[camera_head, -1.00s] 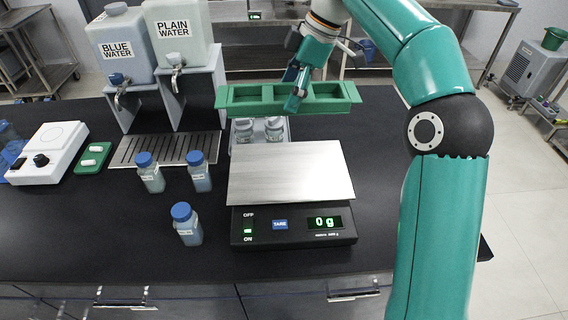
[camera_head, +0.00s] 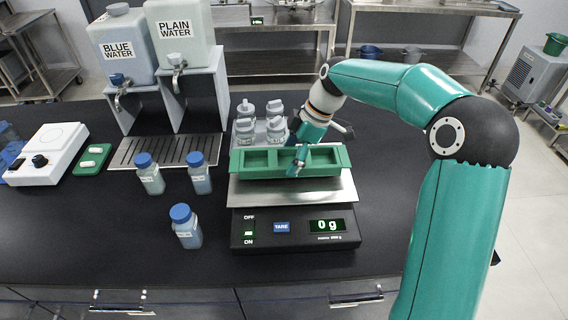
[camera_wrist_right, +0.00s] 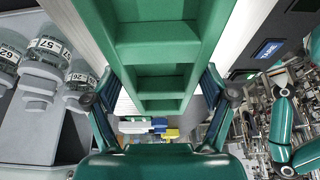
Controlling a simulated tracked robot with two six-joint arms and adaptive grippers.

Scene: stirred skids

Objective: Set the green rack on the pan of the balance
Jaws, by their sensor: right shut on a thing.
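The green rack (camera_head: 250,166) is a long open tray with several compartments. My right gripper (camera_head: 298,166) is shut on it near the middle. The rack is over the back part of the metal pan (camera_head: 300,193) of the balance (camera_head: 293,230), roughly level. The balance display (camera_head: 327,225) reads 0 g. Whether the rack touches the pan is not clear from this angle. In the right wrist view the rack (camera_wrist_right: 158,55) runs between my two fingers. My left gripper is not in view.
Several grey-capped bottles (camera_head: 247,110) stand in a holder right behind the balance. Three blue-capped bottles (camera_head: 186,225) stand left of it. Two water tanks (camera_head: 180,40) on stands, a drain grate (camera_head: 165,151) and a white device (camera_head: 48,152) are further left.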

